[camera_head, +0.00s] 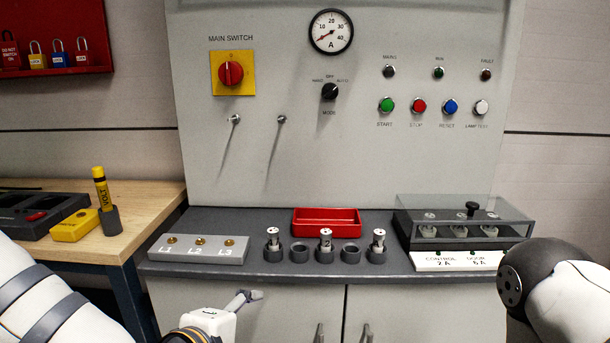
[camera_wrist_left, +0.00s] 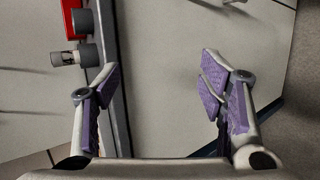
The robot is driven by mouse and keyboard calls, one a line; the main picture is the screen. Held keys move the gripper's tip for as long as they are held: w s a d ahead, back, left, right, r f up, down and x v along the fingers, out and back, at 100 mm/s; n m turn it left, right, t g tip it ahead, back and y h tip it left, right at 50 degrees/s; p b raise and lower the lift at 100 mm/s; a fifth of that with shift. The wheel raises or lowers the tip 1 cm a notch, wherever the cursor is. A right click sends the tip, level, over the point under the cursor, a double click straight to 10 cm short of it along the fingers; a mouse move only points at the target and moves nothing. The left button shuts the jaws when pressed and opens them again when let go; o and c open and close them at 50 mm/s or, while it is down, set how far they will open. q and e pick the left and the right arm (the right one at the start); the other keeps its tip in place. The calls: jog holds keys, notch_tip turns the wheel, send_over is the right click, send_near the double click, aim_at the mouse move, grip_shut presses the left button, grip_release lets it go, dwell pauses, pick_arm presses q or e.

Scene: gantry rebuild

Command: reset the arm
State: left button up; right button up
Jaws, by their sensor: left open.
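My left gripper shows in the left wrist view (camera_wrist_left: 162,85) with its two purple-padded fingers wide apart and nothing between them. In the head view, its white wrist and part of a finger (camera_head: 244,299) show low in front of the grey cabinet doors, below the shelf edge. My left arm (camera_head: 50,300) comes in at the lower left. My right arm (camera_head: 560,290) shows at the lower right, and its gripper is out of the picture.
A shelf (camera_head: 190,268) carries an L1-L3 terminal block (camera_head: 200,250), several round holders, some with metal-capped fuses (camera_head: 325,240), a red tray (camera_head: 327,222) and a clear-covered fuse box (camera_head: 465,222). A wooden bench (camera_head: 150,210) with a yellow volt tester (camera_head: 102,188) stands left.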

pick_arm(q)
jog(key=s+a+f+m+g, duration=0.2)
jog(key=s+f+m+g, duration=0.35)
jog(key=s+f, duration=0.7)
jog(key=s+a+f+m+g+y, duration=0.2)
jog(key=s+a+f+m+g, duration=0.1)
jog(key=s, duration=0.7)
jog(key=s+a+f+m+g+y, duration=0.2)
jog(key=s+a+f+m+g, duration=0.1)
jog(key=s+a+f+m, duration=0.3)
jog(key=s+a+f, duration=0.2)
jog(key=s, duration=0.2)
jog(key=shift+s+a+f, duration=0.2)
jog(key=shift+s+a, duration=0.1)
jog(key=shift+a, duration=0.05)
jog(key=shift+m+g, duration=0.25)
